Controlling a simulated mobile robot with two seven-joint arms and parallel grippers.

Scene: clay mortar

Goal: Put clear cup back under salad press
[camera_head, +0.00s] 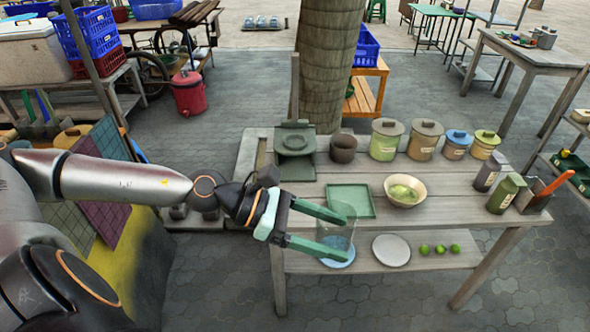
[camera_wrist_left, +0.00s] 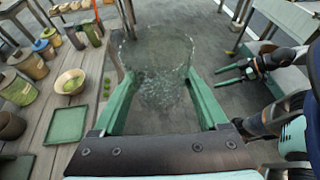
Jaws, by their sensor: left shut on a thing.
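My left gripper (camera_head: 322,228) is shut on the clear cup (camera_head: 345,214), in front of the table's near edge. In the left wrist view its green fingers grip the clear cup (camera_wrist_left: 162,65) from both sides, and the cup looks empty. The dark green press (camera_head: 295,142), apparently the salad press, stands at the table's back left, apart from the cup. My right gripper (camera_wrist_left: 232,75) shows only in the left wrist view, at right, its fingers apart and nothing between them.
A green tray (camera_head: 350,201) and a bowl (camera_head: 405,190) with green contents lie on the table (camera_head: 450,206). A dark pot (camera_head: 343,148) and several lidded jars line the back. The lower shelf holds a blue plate (camera_head: 337,252), a white plate (camera_head: 391,250) and limes (camera_head: 440,249).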

